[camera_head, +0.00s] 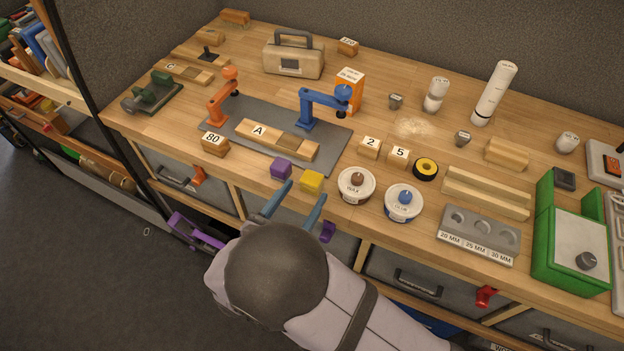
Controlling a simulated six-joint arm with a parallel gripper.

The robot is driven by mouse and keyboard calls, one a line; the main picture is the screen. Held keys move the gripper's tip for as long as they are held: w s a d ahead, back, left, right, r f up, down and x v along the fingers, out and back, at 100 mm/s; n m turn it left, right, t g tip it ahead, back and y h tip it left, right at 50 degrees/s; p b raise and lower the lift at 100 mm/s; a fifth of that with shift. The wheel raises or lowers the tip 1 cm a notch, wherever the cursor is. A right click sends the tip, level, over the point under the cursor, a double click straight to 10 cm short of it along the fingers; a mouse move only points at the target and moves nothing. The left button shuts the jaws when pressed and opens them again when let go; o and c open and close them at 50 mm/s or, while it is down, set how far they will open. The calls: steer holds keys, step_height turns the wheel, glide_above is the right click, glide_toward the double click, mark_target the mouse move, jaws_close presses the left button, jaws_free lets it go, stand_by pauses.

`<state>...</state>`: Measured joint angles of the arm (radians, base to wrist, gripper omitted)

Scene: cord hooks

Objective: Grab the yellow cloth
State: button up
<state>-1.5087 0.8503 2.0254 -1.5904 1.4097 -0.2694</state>
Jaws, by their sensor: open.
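A small yellow block-shaped item (312,181) sits at the front edge of the wooden bench; I cannot tell if it is cloth, and no other yellow cloth shows. A similar purple block (281,168) sits just left of it. My gripper (304,193) is open, with two blue fingers spread apart at the bench's front edge. The fingertips point toward the yellow item, which appears just beyond and between them. Nothing shows between the fingers. My arm hides part of the bench front.
The wooden bench (215,185) is crowded. A white tub (356,188) and a blue-topped tub (403,203) stand right of the yellow item. A grey mat (340,135) with orange and blue clamps lies behind. Purple hooks (327,232) stick out at the bench front.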

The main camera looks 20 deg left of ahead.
mark_target(308, 187)
steer(key=shift+w+r+p, duration=0.15)
steer(key=shift+w+p, duration=0.15)
steer(key=shift+w, duration=0.05)
steer(key=w+p, duration=0.1)
steer(key=w, duration=0.2)
steer(key=shift+w+d+p, duration=0.1)
steer(key=shift+p, duration=0.25)
steer(key=shift+w+f, duration=0.3)
steer(key=shift+w, duration=0.35)
steer(key=c, duration=1.1)
